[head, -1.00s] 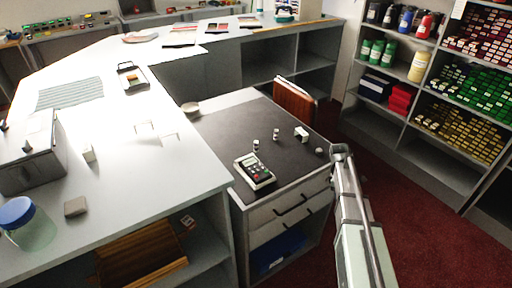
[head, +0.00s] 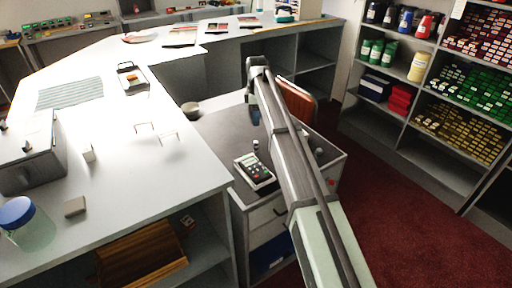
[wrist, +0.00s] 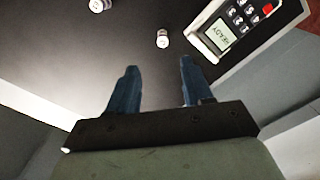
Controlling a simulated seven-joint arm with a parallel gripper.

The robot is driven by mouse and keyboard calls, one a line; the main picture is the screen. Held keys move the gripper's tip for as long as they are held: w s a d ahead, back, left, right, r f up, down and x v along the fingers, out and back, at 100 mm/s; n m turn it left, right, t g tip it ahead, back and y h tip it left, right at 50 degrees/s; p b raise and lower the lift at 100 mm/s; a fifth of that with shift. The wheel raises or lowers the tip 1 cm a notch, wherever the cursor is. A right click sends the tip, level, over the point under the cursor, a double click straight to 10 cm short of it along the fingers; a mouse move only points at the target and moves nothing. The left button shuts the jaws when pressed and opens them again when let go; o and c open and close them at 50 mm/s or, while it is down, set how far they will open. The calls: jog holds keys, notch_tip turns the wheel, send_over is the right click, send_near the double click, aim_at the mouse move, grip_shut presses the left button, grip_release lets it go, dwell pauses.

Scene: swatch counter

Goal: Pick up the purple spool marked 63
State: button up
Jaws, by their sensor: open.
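No spool with clear purple or a readable 63 shows. A small pale-topped spool (head: 256,145) stands on the dark counter top behind the calculator-like device. In the wrist view, one small white-topped spool (wrist: 162,39) stands just beyond my fingertips and another (wrist: 97,5) is at the top edge; their sides and marks are too small to tell. My gripper (wrist: 156,78) is open and empty, its two blue fingers apart, with the nearer spool ahead of the gap and not touched. In the head view my gripper (head: 255,116) hangs over the counter, partly hidden by my arm.
A bowl (head: 190,108) stands at the back left. The dark counter top (head: 215,127) is otherwise fairly clear.

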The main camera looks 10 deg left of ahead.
aim_at(256, 142)
jog(key=f, duration=0.5)
jog(key=a+f, duration=0.1)
jog(key=f, duration=0.2)
jog(key=shift+s+a+f, duration=0.1)
jog(key=shift+s+f, duration=0.05)
jog(key=shift+f, duration=0.05)
jog(key=shift+d+f, duration=0.2)
jog(key=shift+f, duration=1.1)
jog(key=shift+d+f, duration=0.2)
jog(key=shift+f, duration=1.05)
jog(key=shift+s, duration=0.1)
grip_shut()
